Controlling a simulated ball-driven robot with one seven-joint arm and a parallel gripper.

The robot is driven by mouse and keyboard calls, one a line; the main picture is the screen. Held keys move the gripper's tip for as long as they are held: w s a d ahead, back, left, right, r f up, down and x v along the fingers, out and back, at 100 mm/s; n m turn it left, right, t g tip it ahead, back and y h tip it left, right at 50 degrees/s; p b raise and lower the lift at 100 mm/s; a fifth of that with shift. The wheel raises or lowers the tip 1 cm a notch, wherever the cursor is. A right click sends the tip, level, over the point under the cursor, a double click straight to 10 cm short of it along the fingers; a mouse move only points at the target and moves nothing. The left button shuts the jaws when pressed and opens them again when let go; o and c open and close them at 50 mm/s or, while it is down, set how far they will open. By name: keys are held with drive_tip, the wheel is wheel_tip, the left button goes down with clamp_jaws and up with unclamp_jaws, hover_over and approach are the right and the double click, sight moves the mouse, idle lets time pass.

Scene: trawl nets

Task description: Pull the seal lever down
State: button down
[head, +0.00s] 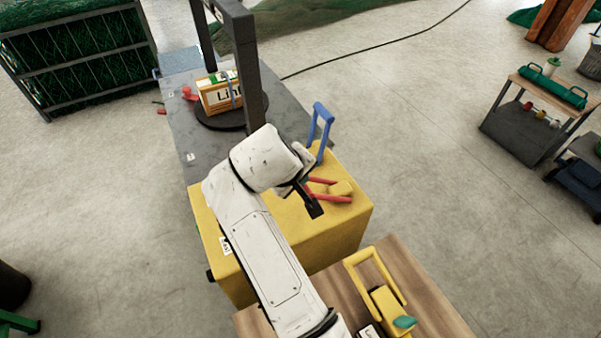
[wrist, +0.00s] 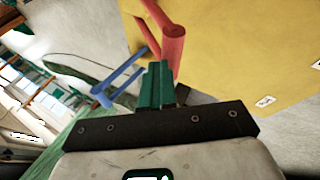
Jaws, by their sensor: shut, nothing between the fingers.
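A yellow machine body (head: 285,245) stands at the end of a grey table. It carries a red two-bar lever (head: 322,181) and an upright blue U-shaped handle (head: 320,130). No label shows which one is the seal lever. My gripper (head: 313,207) is beside the red lever, partly hidden by my white wrist. In the wrist view my green fingertips (wrist: 156,84) are together and empty, close by the red lever (wrist: 172,45); I cannot tell if they touch it. The blue handle (wrist: 118,86) shows left of the fingers, and the yellow body (wrist: 240,55) at upper right.
A strapped box (head: 217,94) sits on a dark round plate under a dark frame (head: 248,75) on the grey table (head: 190,140). A wooden table (head: 430,300) holds a yellow hand tool (head: 385,300) at front right. A cart (head: 525,130) stands far right, with clear floor between.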

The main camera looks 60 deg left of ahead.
drive_tip(key=r+p, duration=0.2)
drive_tip(key=r, duration=0.1)
drive_tip(key=shift+w+r, duration=0.25)
drive_tip(key=shift+w, duration=0.1)
drive_tip(key=b+v, duration=0.1)
drive_tip(key=v, duration=0.8)
drive_tip(key=shift+s+d+r+b, duration=0.2)
drive_tip(key=shift+s+r+b, duration=0.05)
drive_tip(key=shift+b, duration=0.15)
